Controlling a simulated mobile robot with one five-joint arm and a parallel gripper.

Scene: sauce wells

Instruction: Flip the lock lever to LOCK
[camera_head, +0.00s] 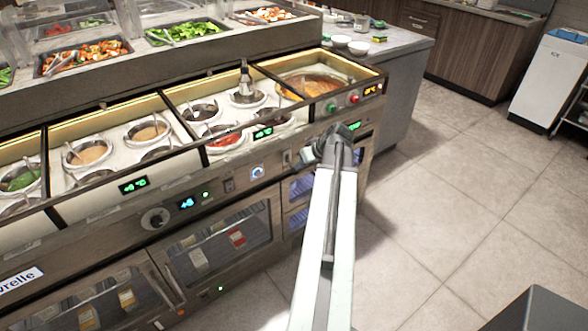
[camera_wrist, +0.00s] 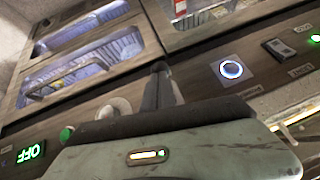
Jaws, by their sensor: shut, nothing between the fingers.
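My gripper (camera_head: 337,140) is at the front control panel of the counter, near its right end. In the wrist view its dark fingers (camera_wrist: 161,85) are together, with nothing seen between them. A small upright fitting on a pale plate (camera_head: 287,158), which looks like the lock lever, is on the panel just left of my gripper in the head view. Its position and lettering are too small to read. In the wrist view I cannot pick out the lever for certain; the gripper body covers part of the panel. A pale round part (camera_wrist: 115,108) shows beside the fingers.
A blue-ringed button (camera_head: 257,172) and a dark rocker switch (camera_head: 229,184) are farther left on the panel; the button also shows in the wrist view (camera_wrist: 231,69). Sauce wells (camera_head: 225,138) line the counter top. Glass-fronted cabinets (camera_head: 220,245) are below. Floor to the right is clear.

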